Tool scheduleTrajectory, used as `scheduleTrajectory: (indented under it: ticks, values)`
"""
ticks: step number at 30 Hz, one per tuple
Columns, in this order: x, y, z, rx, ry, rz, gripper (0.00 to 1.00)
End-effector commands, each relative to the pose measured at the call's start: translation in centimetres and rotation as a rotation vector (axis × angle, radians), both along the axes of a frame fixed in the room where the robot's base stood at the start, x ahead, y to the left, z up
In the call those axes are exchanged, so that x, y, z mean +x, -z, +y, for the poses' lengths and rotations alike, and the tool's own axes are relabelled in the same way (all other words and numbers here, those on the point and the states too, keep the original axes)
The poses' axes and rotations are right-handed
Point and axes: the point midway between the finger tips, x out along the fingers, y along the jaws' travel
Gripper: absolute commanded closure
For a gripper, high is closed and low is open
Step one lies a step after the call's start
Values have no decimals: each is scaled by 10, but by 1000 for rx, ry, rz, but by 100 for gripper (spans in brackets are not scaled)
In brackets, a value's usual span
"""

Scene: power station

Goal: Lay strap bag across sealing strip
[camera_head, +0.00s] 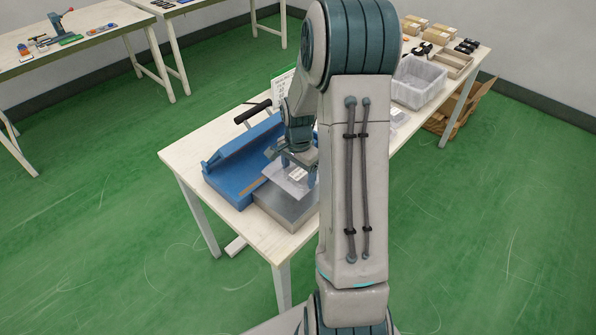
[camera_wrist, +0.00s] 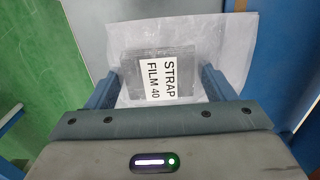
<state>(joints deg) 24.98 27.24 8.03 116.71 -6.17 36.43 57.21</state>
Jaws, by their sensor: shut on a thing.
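The strap bag (camera_head: 281,182) is a clear bag with a grey block and a white label reading "STRAP FILM 40" in the wrist view (camera_wrist: 207,38). My gripper (camera_wrist: 160,84) is shut on the bag, one blue finger on each side of the block. In the head view my gripper (camera_head: 296,170) is over the blue sealer (camera_head: 235,160), and the bag hangs over its grey metal plate (camera_head: 283,207). The brown sealing strip (camera_head: 254,186) shows beside the bag's left edge. I cannot tell whether the bag touches the strip or plate. My arm hides the sealer's right part.
The sealer's black handle (camera_head: 253,111) sticks up at the back. A clear bin (camera_head: 418,84) and small boxes stand farther along the white table (camera_head: 185,155). A white sign (camera_head: 283,87) stands behind the sealer. Other tables stand at the upper left.

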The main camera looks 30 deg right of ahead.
Motion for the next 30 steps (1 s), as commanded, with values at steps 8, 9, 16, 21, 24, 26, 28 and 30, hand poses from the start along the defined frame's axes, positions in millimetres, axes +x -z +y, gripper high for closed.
scheduleTrajectory:
  ticks: [8,9,16,21,24,26,28,30]
  values:
    - [0,1,0,0,0,0,2]
    - [0,1,0,0,0,0,2]
    - [1,-5,0,-1,0,-1,2]
    - [1,-34,0,-3,0,-6,2]
    - [1,-57,0,-3,-1,-5,2]
    - [1,-71,0,-3,-1,-6,2]
    - [1,-85,0,-2,0,-6,2]
    - [1,-97,0,-1,0,-5,2]
